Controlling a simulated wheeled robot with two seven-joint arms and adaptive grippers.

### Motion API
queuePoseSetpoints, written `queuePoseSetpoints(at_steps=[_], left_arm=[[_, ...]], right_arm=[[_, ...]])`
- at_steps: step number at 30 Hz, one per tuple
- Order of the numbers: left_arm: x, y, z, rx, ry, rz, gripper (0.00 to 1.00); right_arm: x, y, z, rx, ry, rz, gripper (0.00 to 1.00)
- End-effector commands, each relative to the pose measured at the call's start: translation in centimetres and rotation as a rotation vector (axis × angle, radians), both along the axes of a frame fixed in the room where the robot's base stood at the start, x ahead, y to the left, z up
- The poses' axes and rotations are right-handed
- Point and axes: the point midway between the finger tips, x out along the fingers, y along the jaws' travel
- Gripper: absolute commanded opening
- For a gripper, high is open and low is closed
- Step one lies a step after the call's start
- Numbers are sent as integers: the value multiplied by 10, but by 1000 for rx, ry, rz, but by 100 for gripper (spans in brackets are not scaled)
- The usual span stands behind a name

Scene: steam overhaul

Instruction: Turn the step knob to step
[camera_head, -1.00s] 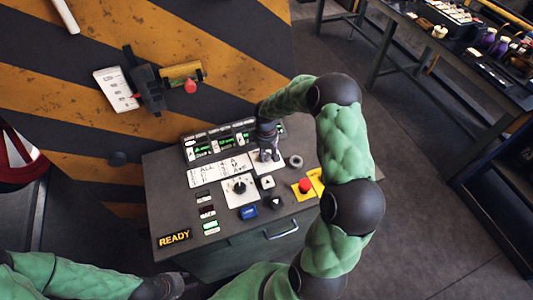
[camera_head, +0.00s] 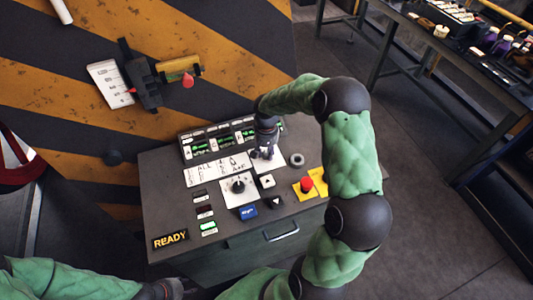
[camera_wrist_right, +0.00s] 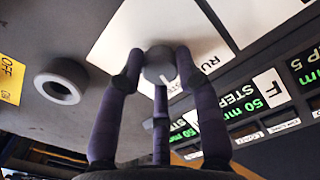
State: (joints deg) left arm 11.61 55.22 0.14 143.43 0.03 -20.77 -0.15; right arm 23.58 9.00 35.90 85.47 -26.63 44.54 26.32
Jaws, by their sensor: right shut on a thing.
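The step knob (camera_wrist_right: 158,63) is a grey round knob on a white plate (camera_wrist_right: 215,35), with lettering starting "RU" beside it in the right wrist view. Its pale pointer line faces down and slightly right in that view. My right gripper (camera_wrist_right: 157,72) has its purple fingers closed around the knob. In the head view my right gripper (camera_head: 264,152) reaches down onto the console top and mostly hides the knob. My left gripper (camera_head: 168,289) is at the bottom edge of the head view, partly cut off; its fingers are not clear.
The console (camera_head: 165,205) also carries a black rotary knob (camera_head: 238,186), a grey ring (camera_head: 296,160), a red button (camera_head: 307,184), a blue button (camera_head: 248,212) and arrow buttons. Green displays (camera_head: 218,141) line its back. A lit READY sign (camera_head: 170,239) is at front left.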

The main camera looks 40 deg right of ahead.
Motion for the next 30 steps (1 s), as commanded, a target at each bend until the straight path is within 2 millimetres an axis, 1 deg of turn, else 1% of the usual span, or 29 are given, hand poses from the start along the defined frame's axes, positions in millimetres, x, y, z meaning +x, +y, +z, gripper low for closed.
queuePoseSetpoints(at_steps=[6, 12, 29, 30], left_arm=[[0, 0, -7, 0, 0, 0, 40], [0, 0, -9, 0, 0, 0, 40], [0, 0, -10, 0, 0, 0, 40], [0, 0, -10, 0, 0, 0, 40]], right_arm=[[0, 0, -1, 0, -1, -130, 2], [0, 0, 0, 0, -1, -199, 2], [0, 0, 0, 0, -1, -231, 2], [0, 0, 0, 0, -1, -231, 40]])
